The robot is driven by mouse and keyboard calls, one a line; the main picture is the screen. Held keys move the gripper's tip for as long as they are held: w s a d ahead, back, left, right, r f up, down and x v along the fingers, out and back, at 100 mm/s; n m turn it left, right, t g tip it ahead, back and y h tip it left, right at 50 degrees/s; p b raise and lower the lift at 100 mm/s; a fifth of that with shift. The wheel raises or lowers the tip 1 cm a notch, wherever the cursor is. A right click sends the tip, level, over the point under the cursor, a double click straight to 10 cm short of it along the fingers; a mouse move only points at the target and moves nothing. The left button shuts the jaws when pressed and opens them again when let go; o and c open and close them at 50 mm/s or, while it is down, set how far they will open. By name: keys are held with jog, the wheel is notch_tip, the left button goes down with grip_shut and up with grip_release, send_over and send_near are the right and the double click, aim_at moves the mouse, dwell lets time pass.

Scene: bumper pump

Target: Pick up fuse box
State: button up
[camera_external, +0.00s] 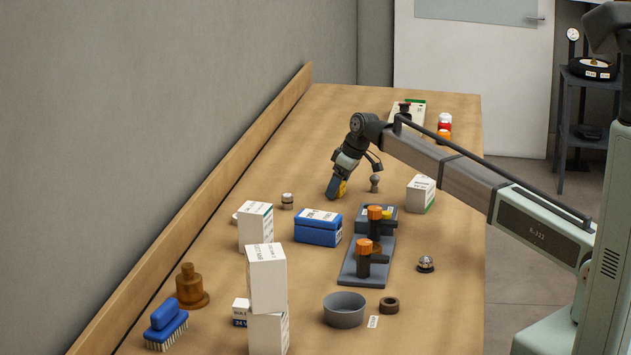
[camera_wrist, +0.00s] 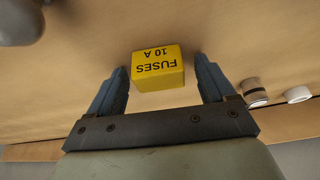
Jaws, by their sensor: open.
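The fuse box is a small yellow box marked "FUSES 10 A". In the wrist view the fuse box (camera_wrist: 157,69) sits on the wooden table between my two fingertips, with its lettering upside down. My gripper (camera_wrist: 160,85) is open, with one dark blue finger on each side of the box and a gap at both sides. In the external view my gripper (camera_external: 335,187) is low over the middle of the table, and a bit of the yellow fuse box (camera_external: 341,189) shows beside the fingers. The rest of the box is hidden there.
A grey knob-like piece (camera_external: 375,183) stands close to the right of my gripper. A white box (camera_external: 421,194) is farther right. A blue box (camera_external: 318,228), a small jar (camera_external: 287,201) and a grey pump plate (camera_external: 352,268) are nearer the camera. Bare table lies behind my gripper.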

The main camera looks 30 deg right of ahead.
jog(key=c, duration=1.1)
jog(key=shift+o, duration=0.2)
